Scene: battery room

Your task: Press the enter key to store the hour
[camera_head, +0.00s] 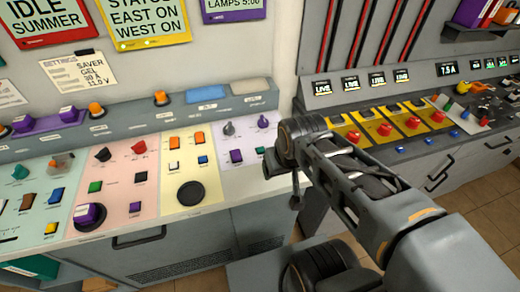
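A long control console (255,184) with coloured sections spans the left and middle. No key on it has a readable enter label, so I cannot tell which one is the enter key. The pale lilac section carries a purple key (236,156), a small green key (260,150) and grey knobs (229,128). The yellow section has orange, white and blue keys and a round black pad (191,193). My arm reaches in from the lower right. A dark end part, likely my gripper (296,198), hangs by the console's right end; its fingers are not clear.
A second console with red buttons on yellow plates (384,129) and lit LIVE displays (349,84) stands at the right. A raised ledge (130,124) with orange and purple knobs runs behind the left console. Tiled floor (483,215) shows at the lower right.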

